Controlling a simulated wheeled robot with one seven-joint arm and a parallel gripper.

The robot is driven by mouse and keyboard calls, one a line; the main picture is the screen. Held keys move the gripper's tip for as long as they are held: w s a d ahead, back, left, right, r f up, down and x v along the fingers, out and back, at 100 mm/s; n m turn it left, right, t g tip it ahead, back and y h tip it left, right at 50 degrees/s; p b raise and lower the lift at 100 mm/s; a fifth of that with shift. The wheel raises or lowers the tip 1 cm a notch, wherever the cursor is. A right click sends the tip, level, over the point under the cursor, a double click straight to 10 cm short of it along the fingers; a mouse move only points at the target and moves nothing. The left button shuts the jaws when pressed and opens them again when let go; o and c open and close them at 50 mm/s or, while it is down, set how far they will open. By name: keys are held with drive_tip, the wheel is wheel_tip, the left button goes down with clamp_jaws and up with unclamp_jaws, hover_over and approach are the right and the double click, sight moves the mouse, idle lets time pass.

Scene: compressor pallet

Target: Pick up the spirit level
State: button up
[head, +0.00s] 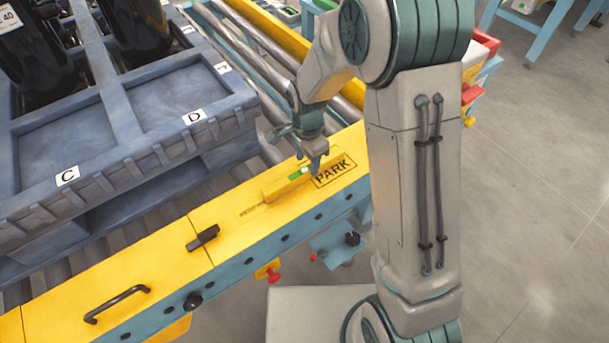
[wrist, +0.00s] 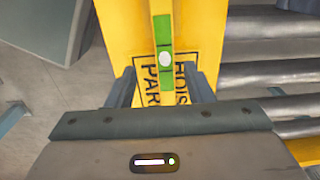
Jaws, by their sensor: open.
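My gripper (head: 314,166) points down over the level's end nearest the PARK print. In the wrist view my gripper (wrist: 162,90) is open, with one finger on each side of the level and a gap to both. The level's near end is hidden behind my gripper body. I cannot tell the height gap.
The yellow rail (head: 228,217) carries a small black block (head: 202,238) and a black handle (head: 117,303). A blue-grey pallet (head: 150,100) marked C and D stands behind it. Metal rollers (head: 277,92) lie beyond the rail. Open grey floor (head: 540,190) is at the right.

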sight(305, 170)
drive_tip(key=f, duration=0.1)
drive_tip(key=f+b, duration=0.1)
drive_tip(key=f, duration=0.3)
drive_tip(key=shift+w+a+f+b, duration=0.1)
drive_tip(key=shift+w+a+b, duration=0.1)
drive_tip(key=shift+a+b, duration=0.15)
drive_tip(key=shift+c, duration=0.4)
clamp_jaws()
